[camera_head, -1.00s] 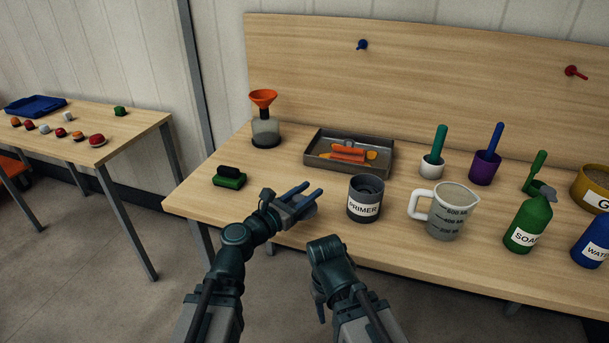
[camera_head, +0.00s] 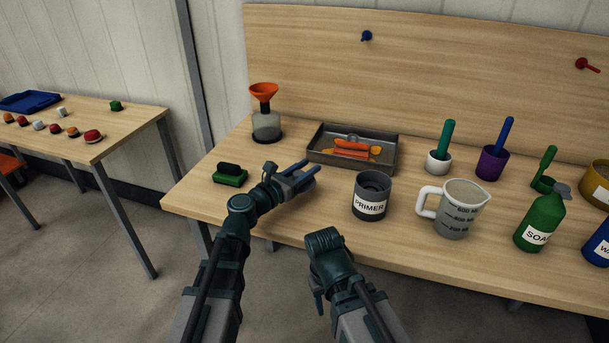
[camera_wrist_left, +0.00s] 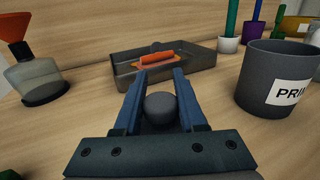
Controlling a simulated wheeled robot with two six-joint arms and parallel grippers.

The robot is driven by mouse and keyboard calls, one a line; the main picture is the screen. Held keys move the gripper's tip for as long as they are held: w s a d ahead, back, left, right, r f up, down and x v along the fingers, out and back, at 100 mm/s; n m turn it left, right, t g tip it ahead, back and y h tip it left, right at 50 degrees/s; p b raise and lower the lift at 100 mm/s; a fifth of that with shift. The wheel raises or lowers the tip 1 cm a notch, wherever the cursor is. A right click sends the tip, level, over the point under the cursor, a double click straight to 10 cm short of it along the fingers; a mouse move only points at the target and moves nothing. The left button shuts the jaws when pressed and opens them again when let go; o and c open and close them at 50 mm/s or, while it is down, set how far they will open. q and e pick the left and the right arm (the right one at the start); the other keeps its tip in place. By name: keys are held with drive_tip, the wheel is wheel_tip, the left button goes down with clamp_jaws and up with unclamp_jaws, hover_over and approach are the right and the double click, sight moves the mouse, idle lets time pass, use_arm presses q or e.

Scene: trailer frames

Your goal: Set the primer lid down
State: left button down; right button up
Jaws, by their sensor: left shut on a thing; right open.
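The primer can (camera_head: 371,196) stands upright on the workbench, its top open. It also shows at the right of the left wrist view (camera_wrist_left: 278,80). My left gripper (camera_head: 309,172) is above the bench, left of the can and in front of the grey tray. It is shut on the primer lid; a rounded dark grey part of the lid (camera_wrist_left: 161,108) shows between the fingers in the left wrist view. The lid's underside and any gap to the bench are hidden. My right gripper (camera_head: 319,298) is low in front of the bench edge, open and apart from everything.
The grey tray (camera_head: 318,160) holds an orange-handled tool. A green-and-black block (camera_head: 230,176) lies left of my left gripper, and a funnel bottle (camera_head: 266,125) stands behind it. A measuring jug (camera_head: 455,215) stands right of the can. Bare bench lies between block and can.

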use_arm(q)
drive_tip(key=shift+w+a+f, duration=0.1)
drive_tip(key=shift+w, duration=0.85)
wheel_tip(320, 180, down, 3)
drive_tip(key=b, duration=0.3)
drive_tip(key=shift+f+b, duration=0.3)
drive_tip(key=shift+f, duration=0.15)
drive_tip(key=shift+c, duration=2.4)
unclamp_jaws()
